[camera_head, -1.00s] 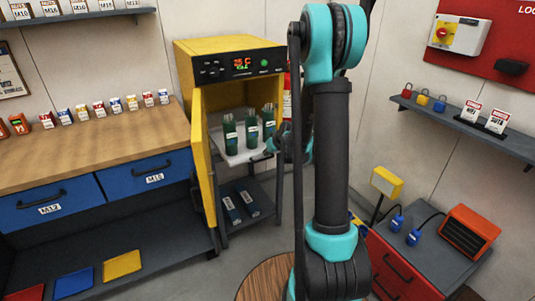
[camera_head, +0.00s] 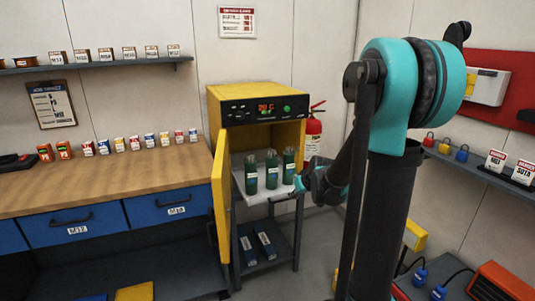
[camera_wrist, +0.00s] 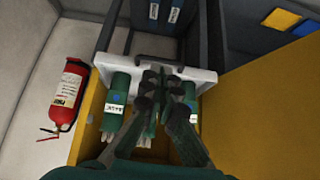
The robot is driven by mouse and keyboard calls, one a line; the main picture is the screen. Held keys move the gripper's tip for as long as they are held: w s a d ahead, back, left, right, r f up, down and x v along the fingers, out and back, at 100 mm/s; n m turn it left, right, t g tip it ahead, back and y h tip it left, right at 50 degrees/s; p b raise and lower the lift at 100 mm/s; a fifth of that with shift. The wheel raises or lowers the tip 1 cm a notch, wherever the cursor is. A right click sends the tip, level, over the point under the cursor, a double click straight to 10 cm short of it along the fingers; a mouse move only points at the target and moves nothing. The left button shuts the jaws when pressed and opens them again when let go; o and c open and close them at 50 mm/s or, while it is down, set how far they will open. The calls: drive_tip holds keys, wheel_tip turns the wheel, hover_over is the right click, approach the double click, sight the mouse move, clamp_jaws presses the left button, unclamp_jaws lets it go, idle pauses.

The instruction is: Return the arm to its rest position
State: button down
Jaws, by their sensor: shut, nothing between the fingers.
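My gripper (camera_wrist: 160,78) is shut and empty in the wrist view, in front of the green canisters; I cannot tell whether it touches any. In the head view my arm rises at the right and its far end reaches toward the open yellow cabinet (camera_head: 228,100). Three green canisters stand upright on the pale shelf (camera_head: 245,209) there: left (camera_head: 251,176), middle (camera_head: 271,171) and right (camera_head: 288,166). In the wrist view, the left canister (camera_wrist: 117,90) and right canister (camera_wrist: 190,95) flank my fingers, which partly hide the middle one.
The yellow cabinet door (camera_head: 220,200) stands open at the left. A red extinguisher (camera_head: 313,133) hangs right of the cabinet. A workbench (camera_head: 100,188) with small boxes is left. A wall shelf (camera_head: 480,164) with padlocks and a low orange unit (camera_head: 500,282) are right.

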drive_tip(key=s+d+f+m+g+h, duration=0.1)
drive_tip(key=s+f, duration=0.1)
drive_tip(key=s, duration=1.1)
drive_tip(key=s+d+f+m+g+h, duration=0.1)
drive_tip(key=s+d+f+m+g, duration=0.1)
drive_tip(key=s, duration=1.2)
drive_tip(key=shift+s+f, duration=0.15)
drive_tip(key=shift+f, duration=0.6)
